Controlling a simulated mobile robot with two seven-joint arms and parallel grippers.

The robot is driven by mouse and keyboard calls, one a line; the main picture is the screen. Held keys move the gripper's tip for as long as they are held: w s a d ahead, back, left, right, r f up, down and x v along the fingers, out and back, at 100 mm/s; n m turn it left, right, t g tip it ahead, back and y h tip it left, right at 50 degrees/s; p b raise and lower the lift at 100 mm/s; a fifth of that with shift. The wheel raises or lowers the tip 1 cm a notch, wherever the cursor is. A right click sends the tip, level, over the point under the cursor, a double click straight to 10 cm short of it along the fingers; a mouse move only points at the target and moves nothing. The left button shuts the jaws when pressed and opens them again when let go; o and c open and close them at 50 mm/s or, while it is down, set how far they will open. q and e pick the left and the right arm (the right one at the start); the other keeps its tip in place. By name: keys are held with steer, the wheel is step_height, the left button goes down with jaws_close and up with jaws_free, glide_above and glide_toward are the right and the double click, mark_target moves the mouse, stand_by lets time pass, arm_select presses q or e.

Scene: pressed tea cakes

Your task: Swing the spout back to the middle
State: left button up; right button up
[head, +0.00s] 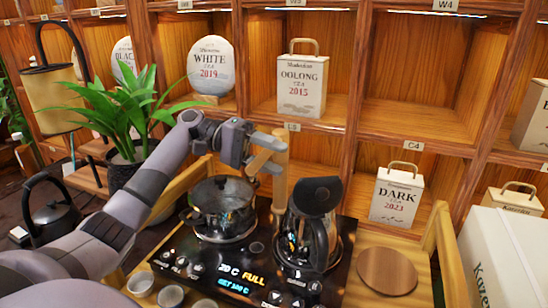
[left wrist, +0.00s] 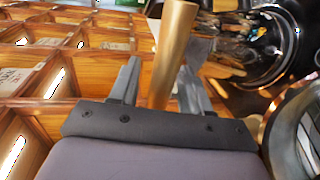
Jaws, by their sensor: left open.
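A tan, gold-looking upright post (head: 280,185) stands behind the tea stove, between the pot and the kettle. A short tan piece (head: 258,165) beside its top appears to be the spout, pointing left, partly hidden by my gripper. My left gripper (head: 266,150) is at the top of the post. In the left wrist view, a gold cylinder (left wrist: 172,50) lies between the two open fingers of my left gripper (left wrist: 158,85); I cannot tell whether it is spout or post, or whether a finger touches it. My right gripper is not in view.
A glass pot (head: 222,205) and a black-lidded glass kettle (head: 310,225) stand on the black stove panel (head: 180,250). A round wooden board (head: 387,271) lies at right. Shelves with tea packages (head: 301,85) rise behind; a plant (head: 125,110) is left.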

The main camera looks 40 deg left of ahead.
arm_select(q)
steer(key=v, duration=0.6)
steer(key=shift+a+b, duration=0.25)
steer(key=shift+b, duration=0.15)
steer(key=shift+s, duration=0.15)
